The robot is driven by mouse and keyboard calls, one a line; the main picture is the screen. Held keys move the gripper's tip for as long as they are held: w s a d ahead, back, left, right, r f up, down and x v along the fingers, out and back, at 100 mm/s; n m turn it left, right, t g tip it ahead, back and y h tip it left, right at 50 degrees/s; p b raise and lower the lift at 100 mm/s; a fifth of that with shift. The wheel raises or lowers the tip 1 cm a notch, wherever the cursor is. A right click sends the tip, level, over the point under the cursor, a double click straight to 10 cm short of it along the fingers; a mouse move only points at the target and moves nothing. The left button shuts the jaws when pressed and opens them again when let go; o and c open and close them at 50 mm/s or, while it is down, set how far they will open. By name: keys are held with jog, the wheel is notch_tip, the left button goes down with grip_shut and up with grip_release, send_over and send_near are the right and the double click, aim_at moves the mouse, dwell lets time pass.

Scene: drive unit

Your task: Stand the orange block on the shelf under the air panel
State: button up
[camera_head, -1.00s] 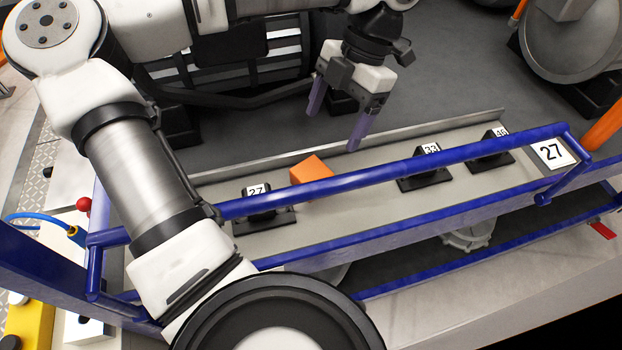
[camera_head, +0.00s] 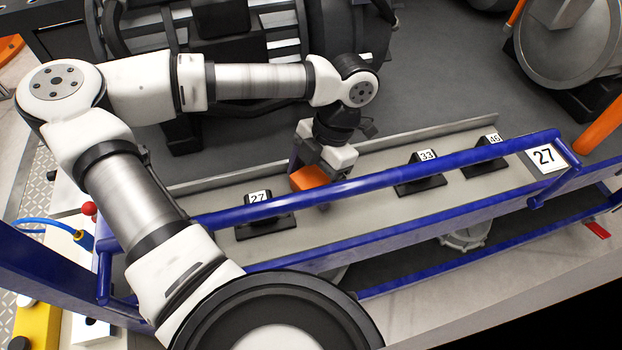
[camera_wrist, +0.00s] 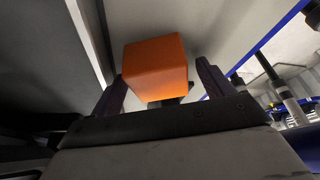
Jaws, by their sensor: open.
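The orange block (camera_head: 309,178) is on the grey shelf (camera_head: 375,198), behind the blue rail and right of the black stand numbered 27. My gripper (camera_head: 318,172) is down at the block with its fingers open. In the wrist view the orange block (camera_wrist: 155,68) lies between the two dark fingers of my gripper (camera_wrist: 160,84), with a gap visible on the right side. Whether either finger touches it I cannot tell. The rail and the gripper hide part of the block in the head view. I cannot make out which thing is the air panel.
Black stands numbered 27 (camera_head: 265,213), 33 (camera_head: 421,174) and 46 (camera_head: 485,157) stand on the shelf. A blue rail (camera_head: 375,183) runs along its front and a low lip along its back. Bare shelf lies between the block and stand 33.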

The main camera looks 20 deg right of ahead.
jog(key=shift+c, duration=0.4)
jog(key=c, duration=1.4)
jog(key=shift+r, duration=0.15)
notch_tip(320, 180, up, 20)
jog(key=shift+f+b, duration=0.1)
jog(key=shift+b, duration=0.75)
